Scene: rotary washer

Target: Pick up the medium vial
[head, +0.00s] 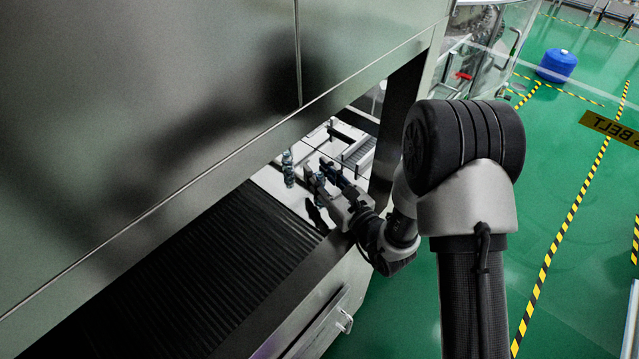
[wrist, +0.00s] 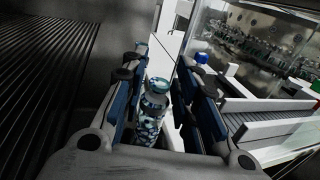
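A small vial (wrist: 153,108) with a blue, white and dark mottled body stands between the two fingers of my gripper (wrist: 162,62) in the wrist view. The fingers are apart on either side of it, and a narrow gap shows on its right. Its lower end is hidden by the gripper body. In the head view my gripper (head: 334,170) is inside the machine opening, with a vial (head: 319,180) at its fingers. Another vial (head: 288,168) stands upright just left of the gripper. I cannot tell their sizes apart.
A dark ribbed conveyor belt (head: 215,270) runs to the left below the metal housing (head: 150,120). Guide rails and a small ribbed track (head: 360,152) lie beyond the gripper. A clear panel (wrist: 255,45) stands at the back right in the wrist view.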

